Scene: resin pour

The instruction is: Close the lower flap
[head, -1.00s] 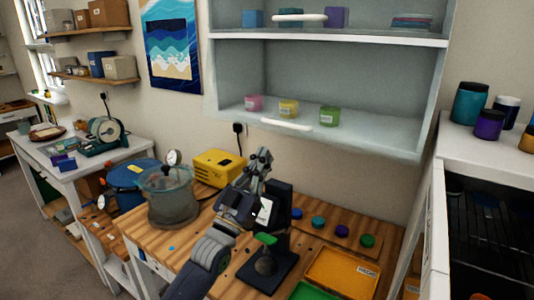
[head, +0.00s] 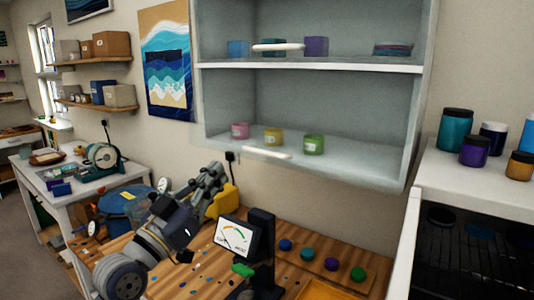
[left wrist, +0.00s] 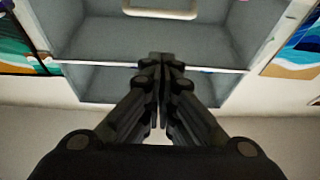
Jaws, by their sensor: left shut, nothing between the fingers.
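The wall cabinet (head: 410,150) has an upper and a lower compartment. A white bar handle (head: 267,152) shows at the front of the lower compartment, and another white handle (head: 277,47) shows at the upper one. I cannot make out the lower flap's panel or its angle. My left gripper (head: 215,172) is shut and empty, pointing up, below and left of the lower handle in the picture. In the left wrist view the shut fingers (left wrist: 160,62) point toward the cabinet, with a white handle (left wrist: 160,12) above them. My right gripper is not in view.
Pink (head: 240,131), yellow (head: 273,136) and green (head: 313,144) jars stand in the lower compartment. More jars (head: 456,129) stand on the right-hand white unit.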

